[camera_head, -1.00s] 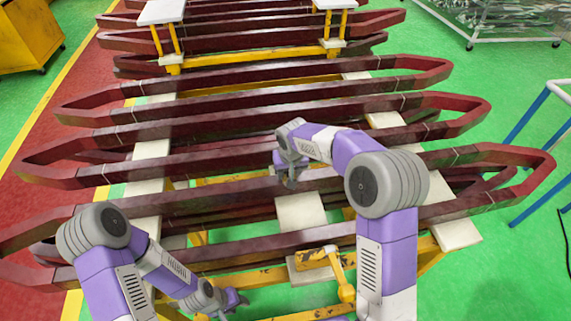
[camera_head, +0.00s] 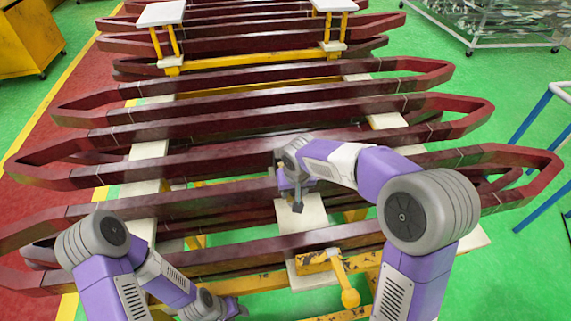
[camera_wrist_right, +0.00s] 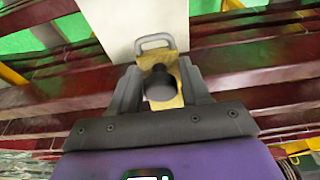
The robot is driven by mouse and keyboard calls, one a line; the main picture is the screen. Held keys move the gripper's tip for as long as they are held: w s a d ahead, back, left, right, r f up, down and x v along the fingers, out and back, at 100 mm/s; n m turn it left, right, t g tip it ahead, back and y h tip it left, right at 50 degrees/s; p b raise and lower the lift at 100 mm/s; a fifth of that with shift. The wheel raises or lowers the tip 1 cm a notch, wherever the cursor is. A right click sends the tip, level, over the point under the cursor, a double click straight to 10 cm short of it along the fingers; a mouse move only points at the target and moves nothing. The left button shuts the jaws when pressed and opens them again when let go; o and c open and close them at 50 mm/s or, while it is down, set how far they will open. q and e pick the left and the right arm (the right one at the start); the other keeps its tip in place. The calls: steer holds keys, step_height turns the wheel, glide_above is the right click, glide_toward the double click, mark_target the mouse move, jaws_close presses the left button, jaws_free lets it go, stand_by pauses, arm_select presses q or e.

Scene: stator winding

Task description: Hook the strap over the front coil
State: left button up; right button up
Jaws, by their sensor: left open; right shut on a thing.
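The front coil (camera_head: 225,259) is the nearest of several long dark red coils lying across the yellow stand. My right gripper (camera_head: 297,206) is above the gap behind its near bar, over a pale support block. In the right wrist view my right gripper (camera_wrist_right: 158,88) is shut on a piece with a dark round end (camera_wrist_right: 159,84), a yellow body (camera_wrist_right: 172,62) and a grey loop (camera_wrist_right: 155,41). I cannot tell whether this piece is the strap. My left gripper (camera_head: 240,309) is open and low at the front edge, in front of the coil.
A yellow bracket with a lever (camera_head: 343,277) stands at the stand's front. A pale support block (camera_head: 303,222) lies under the right gripper. More coils (camera_head: 280,105) lie behind. Blue rails (camera_head: 530,120) stand at the right.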

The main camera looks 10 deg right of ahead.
steer(key=s+b, duration=0.3)
steer(key=s, duration=0.5)
stand_by(0.5)
steer(key=shift+s, duration=0.15)
steer(key=shift+s+b, duration=1)
steer(key=shift+s, duration=2.15)
steer(key=o, duration=0.9)
steer(key=shift+s, duration=0.15)
steer(key=o, duration=0.7)
steer(key=shift+r, duration=0.1)
